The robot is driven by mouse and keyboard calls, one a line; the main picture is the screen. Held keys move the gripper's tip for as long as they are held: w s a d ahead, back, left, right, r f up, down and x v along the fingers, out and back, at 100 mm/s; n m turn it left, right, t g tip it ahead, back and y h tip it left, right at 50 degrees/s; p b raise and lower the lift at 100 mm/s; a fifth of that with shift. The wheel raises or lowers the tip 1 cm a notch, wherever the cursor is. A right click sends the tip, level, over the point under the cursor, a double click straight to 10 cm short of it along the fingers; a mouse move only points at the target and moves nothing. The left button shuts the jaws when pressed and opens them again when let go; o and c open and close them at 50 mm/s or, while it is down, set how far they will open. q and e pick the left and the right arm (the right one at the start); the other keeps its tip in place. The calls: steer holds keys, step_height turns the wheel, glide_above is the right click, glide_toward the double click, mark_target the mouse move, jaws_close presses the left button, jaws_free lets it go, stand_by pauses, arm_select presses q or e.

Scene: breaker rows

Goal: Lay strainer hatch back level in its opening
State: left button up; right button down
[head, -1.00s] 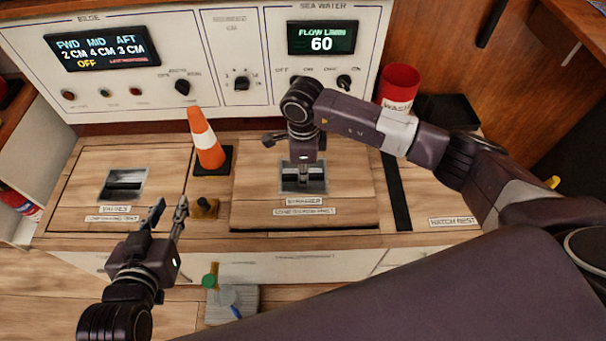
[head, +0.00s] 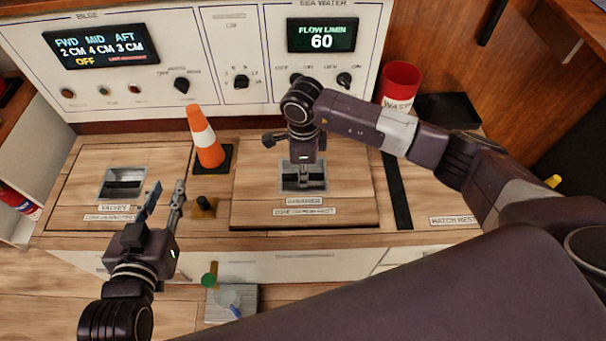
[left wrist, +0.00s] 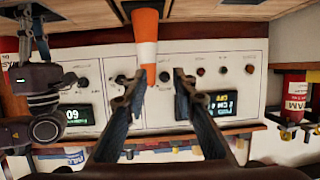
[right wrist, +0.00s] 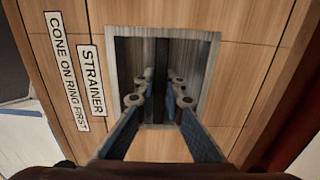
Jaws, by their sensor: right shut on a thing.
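The strainer hatch (head: 345,185) is a wooden panel with a recessed metal pull, at the middle of the counter in the head view. It lies about level over its place; a thin dark step shows along its front edge, and I cannot tell whether it is fully flush. My right gripper (head: 303,183) points down into the pull and is shut on its bar (right wrist: 162,60), seen in the right wrist view between the fingertips. The opening is hidden under the hatch. My left gripper (head: 166,190) is open and empty above the counter's front, left of the hatch.
An orange cone (head: 206,140) stands on a black base left of the hatch's back corner. A small yellow-based fitting (head: 204,207) is close to its left edge. The valves hatch (head: 85,190) lies left. A dark strip (head: 396,190) and red waste bin (head: 400,85) are right.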

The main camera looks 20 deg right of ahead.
arm_select(q)
steer(key=shift+w+d+r+t+h+b, duration=0.1)
steer(key=shift+w+d+r+t+b, duration=0.1)
steer(key=shift+r+t, duration=0.3)
steer(key=shift+w+d+r+t+h+b, duration=0.1)
steer(key=shift+w+r+t, duration=0.15)
steer(key=shift+r, duration=0.5)
steer(key=shift+w+d+r+t+h+b, duration=0.15)
steer(key=shift+r+t, duration=0.2)
steer(key=shift+r, duration=0.25)
arm_select(e)
steer(key=shift+w+f, duration=0.1)
steer(key=shift+f, duration=0.3)
steer(key=shift+f+b, duration=0.3)
steer(key=shift+f, duration=0.15)
steer(key=c, duration=2)
jaws_free()
steer(key=shift+o, duration=0.2)
steer(key=shift+s+f, duration=0.2)
arm_select(q)
steer(key=shift+t+h, duration=0.35)
steer(key=shift+t, duration=0.55)
steer(key=r, duration=0.4)
steer(key=shift+w+d, duration=0.25)
steer(key=shift+d, duration=0.05)
arm_select(e)
step_height(320, 180, up, 12)
steer(key=shift+w+r, duration=0.1)
steer(key=shift+r, duration=0.05)
